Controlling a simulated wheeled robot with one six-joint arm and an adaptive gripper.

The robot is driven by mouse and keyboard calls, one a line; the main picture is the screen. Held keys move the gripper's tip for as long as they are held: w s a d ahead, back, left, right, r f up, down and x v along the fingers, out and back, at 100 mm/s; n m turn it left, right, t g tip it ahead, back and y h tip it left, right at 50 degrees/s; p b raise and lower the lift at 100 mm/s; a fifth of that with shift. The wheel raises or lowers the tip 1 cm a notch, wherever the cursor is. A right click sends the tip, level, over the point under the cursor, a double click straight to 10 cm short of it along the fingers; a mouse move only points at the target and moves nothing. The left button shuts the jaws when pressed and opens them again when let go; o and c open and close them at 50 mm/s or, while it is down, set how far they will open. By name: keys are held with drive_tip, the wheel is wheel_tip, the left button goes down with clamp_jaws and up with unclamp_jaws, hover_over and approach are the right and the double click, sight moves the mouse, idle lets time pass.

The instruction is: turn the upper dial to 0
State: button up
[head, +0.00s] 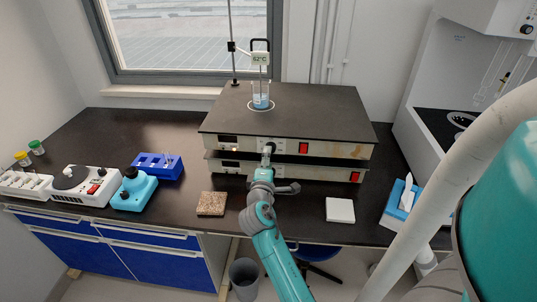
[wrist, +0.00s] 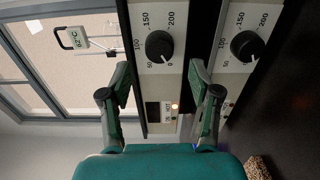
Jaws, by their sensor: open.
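Two flat hotplate units with dark tops are stacked on the bench, the upper one (head: 330,148) over the lower one (head: 318,172). In the wrist view, turned sideways, the upper dial (wrist: 159,46) is a black knob with a scale from 0 to 200. I cannot surely read its pointer. The lower dial (wrist: 245,46) is to its right. My gripper (wrist: 160,68) is open, its fingertips on either side of the upper dial's line, apart from the knob as far as I can see. In the head view my gripper (head: 267,150) hides the upper dial.
A beaker (head: 261,101) with blue liquid stands on the upper unit, under a thermometer (head: 261,58) reading about 62°C. A granular tile (head: 211,203) and a white tile (head: 340,210) lie in front. Red switches (head: 303,148) sit right of my gripper.

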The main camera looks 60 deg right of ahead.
drive_tip(key=v, duration=0.8)
idle(0.4)
drive_tip(key=s+a+f+t+y, duration=0.2)
drive_tip(key=a+f+y, duration=0.15)
drive_tip(key=a, duration=0.35)
drive_tip(key=s+a+f+n+t+y, duration=0.1)
drive_tip(key=s+a+f+t+y, duration=0.15)
drive_tip(key=a+f, duration=0.35)
drive_tip(key=s+a+f+t+y, duration=0.2)
drive_tip(key=a+f+y, duration=0.2)
drive_tip(key=a, duration=0.4)
drive_tip(key=s+a+r+m+y, duration=0.3)
drive_tip(key=s+a, duration=0.3)
drive_tip(key=s, duration=0.3)
drive_tip(key=s+a+r+m+t+y, duration=0.1)
drive_tip(key=s+a+r+m+y, duration=0.1)
drive_tip(key=s+a, duration=0.4)
drive_tip(key=s+r+y, duration=0.1)
drive_tip(key=s, duration=0.3)
drive_tip(key=shift+s+a+m+y, duration=0.15)
drive_tip(key=shift+s+m+y, duration=0.15)
drive_tip(key=shift+s+m, duration=0.1)
